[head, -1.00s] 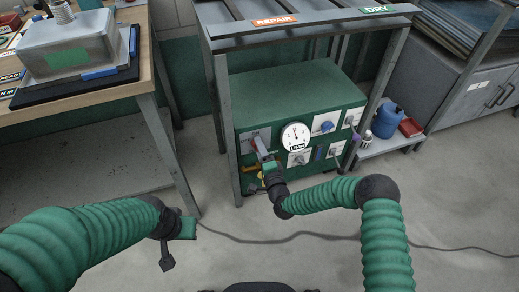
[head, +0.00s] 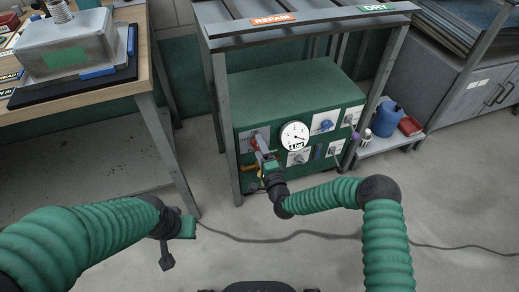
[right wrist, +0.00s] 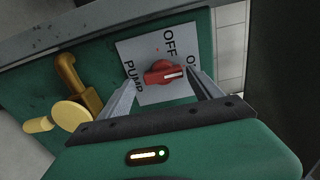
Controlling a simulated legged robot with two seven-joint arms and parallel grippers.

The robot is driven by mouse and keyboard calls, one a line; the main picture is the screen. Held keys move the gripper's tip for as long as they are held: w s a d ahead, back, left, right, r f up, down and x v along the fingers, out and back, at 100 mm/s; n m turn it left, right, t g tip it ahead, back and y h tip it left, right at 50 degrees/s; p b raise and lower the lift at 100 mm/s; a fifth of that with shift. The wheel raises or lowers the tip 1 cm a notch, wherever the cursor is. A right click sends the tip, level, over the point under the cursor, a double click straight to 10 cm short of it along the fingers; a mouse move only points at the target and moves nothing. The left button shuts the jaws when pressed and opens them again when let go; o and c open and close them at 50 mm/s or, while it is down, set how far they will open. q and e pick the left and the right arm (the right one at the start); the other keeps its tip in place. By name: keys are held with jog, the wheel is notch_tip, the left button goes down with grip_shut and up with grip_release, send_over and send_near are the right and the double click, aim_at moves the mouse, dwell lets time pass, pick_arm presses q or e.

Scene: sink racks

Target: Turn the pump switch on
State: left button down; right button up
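The pump switch is a red knob (right wrist: 161,73) on a white plate marked OFF and PUMP, with a third label starting with O partly hidden by a finger. The knob's white mark points right, toward that partly hidden label and away from OFF. My right gripper (right wrist: 160,85) has its fingers apart on either side of the knob; I cannot tell whether they touch it. In the head view the right gripper (head: 264,156) is at the green pump unit (head: 290,85). Its round gauge (head: 295,136) reads 4 bar. My left gripper (head: 182,228) hangs near the bench leg, its finger opening unclear.
A yellow valve handle (right wrist: 72,113) is beside the switch plate. A blue knob (head: 326,125) and other controls are right of the gauge. A bench (head: 110,85) stands left and a rack post (head: 226,130) is close to the switch. A cable crosses the floor.

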jog(key=shift+a+r, duration=0.1)
jog(key=shift+r, duration=0.05)
jog(key=p+v, duration=0.7)
jog(key=v, duration=1)
